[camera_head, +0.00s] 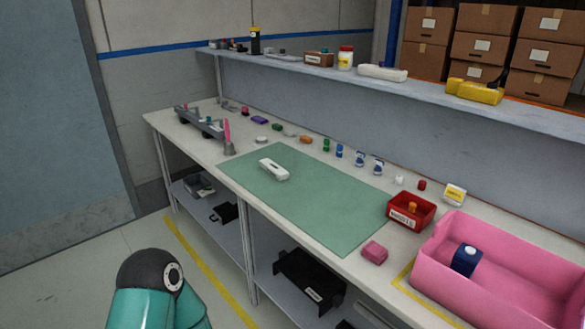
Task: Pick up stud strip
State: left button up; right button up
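I cannot tell for sure which thing is the stud strip. A long grey strip-like rail (203,125) with small upright parts stands at the far left end of the workbench. A white elongated piece (273,169) lies on the green mat (315,205), towards its far left part. A teal arm link of mine with a dark round cap shows at the bottom left. Neither gripper is in view.
A pink bin (500,285) holding a dark blue item stands at the right end. A red box (410,211) and a pink block (375,252) are beside the mat. Several small coloured parts line the back. A shelf (300,67) runs above. Most of the mat is clear.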

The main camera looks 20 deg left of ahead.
aim_at(280, 174)
jog(key=u, duration=0.5)
jog(key=k, duration=0.95)
jog(key=u, duration=3.75)
jog(key=i, duration=0.1)
jog(key=z, duration=2.45)
jog(key=i, duration=2.6)
jog(key=z, duration=1.15)
jog(key=i, duration=0.9)
jog(key=z, duration=0.55)
jog(key=k, duration=0.8)
